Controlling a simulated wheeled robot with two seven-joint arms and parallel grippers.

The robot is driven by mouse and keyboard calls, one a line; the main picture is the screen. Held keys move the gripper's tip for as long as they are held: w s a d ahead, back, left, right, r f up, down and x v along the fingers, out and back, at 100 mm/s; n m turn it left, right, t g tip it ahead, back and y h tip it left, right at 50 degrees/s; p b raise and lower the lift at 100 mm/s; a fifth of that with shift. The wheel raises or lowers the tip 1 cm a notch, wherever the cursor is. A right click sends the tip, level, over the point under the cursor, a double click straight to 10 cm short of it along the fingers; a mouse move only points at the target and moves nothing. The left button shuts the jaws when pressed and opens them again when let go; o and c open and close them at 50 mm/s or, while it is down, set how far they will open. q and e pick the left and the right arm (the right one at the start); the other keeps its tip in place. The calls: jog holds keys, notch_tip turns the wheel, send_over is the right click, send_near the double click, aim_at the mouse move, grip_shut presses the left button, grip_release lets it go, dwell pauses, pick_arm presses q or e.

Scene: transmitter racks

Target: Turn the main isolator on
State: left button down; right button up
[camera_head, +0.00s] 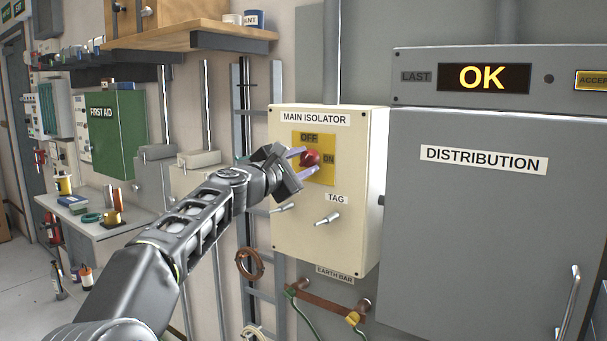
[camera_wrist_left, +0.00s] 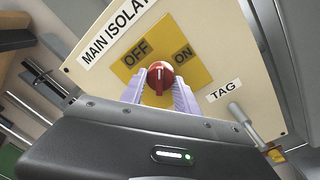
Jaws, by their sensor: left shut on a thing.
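The main isolator (camera_head: 284,222) is a cream wall box with a yellow plate (camera_head: 325,176) marked OFF at the top and ON at the right. A red rotary knob (camera_head: 311,157) sits on this plate and also shows in the left wrist view (camera_wrist_left: 160,74). My left gripper (camera_head: 309,161) reaches it from the left. Its two pale purple fingers stand on either side of the knob and are shut on it. My right gripper is out of view.
A metal TAG hasp (camera_head: 328,218) sticks out below the plate. The grey distribution cabinet (camera_head: 470,230) stands close on the right, under a panel (camera_head: 425,93) reading OK. A wooden shelf (camera_head: 205,33) is above left; a workbench (camera_head: 100,229) is at the left.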

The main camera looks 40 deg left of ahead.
pick_arm(q)
jog(key=m+b, duration=0.4)
jog(key=m, duration=0.1)
jog(key=shift+f+m, duration=0.15)
jog(key=shift+m, duration=0.25)
jog(key=shift+r+m+h+b, duration=0.15)
jog(key=shift+m+b, duration=0.4)
jog(key=shift+m, duration=0.7)
jog(key=shift+r+m+h+b, duration=0.1)
jog(key=shift+m+h+b, duration=0.3)
jog(key=shift+m, duration=0.85)
jog(key=c, duration=0.9)
grip_release()
jog(key=shift+a, duration=0.1)
